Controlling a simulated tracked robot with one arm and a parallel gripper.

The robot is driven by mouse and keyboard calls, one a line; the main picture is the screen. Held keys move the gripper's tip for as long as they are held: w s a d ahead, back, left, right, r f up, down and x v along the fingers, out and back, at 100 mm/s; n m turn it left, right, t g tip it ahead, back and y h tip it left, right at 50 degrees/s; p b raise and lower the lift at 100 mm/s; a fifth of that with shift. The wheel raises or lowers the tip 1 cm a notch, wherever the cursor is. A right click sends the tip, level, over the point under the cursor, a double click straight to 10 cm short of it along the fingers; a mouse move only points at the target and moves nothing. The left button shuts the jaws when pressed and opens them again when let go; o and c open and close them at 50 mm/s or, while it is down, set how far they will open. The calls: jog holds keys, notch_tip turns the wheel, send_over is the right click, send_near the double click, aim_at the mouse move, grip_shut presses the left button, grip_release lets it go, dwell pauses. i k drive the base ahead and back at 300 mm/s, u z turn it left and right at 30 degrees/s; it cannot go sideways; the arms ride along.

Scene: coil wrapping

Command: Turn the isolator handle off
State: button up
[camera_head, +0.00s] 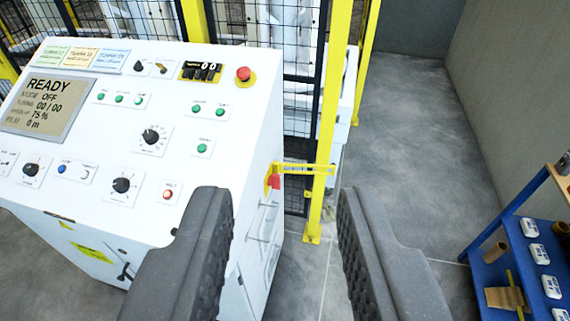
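A white control console (190,85) fills the left half of the view. A red piece (274,182) hangs at the yellow latch bar on the console's right side. My gripper (282,205) is open and empty, its two dark ribbed fingers wide apart in the foreground, nearer the camera than the console.
The panel display (47,105) reads READY, MODE OFF. A red emergency button (244,74) and several knobs are on the panel. A yellow post (330,120) and mesh fence stand behind. A blue rack (500,265) stands at right. The grey floor (410,120) between is clear.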

aim_at(273, 179)
jog(key=z, duration=0.05)
jog(key=i, duration=0.2)
jog(key=u, duration=0.1)
jog(key=k, duration=1.3)
jog(key=z, duration=0.2)
jog(key=i, duration=2.2)
jog(key=u, duration=0.85)
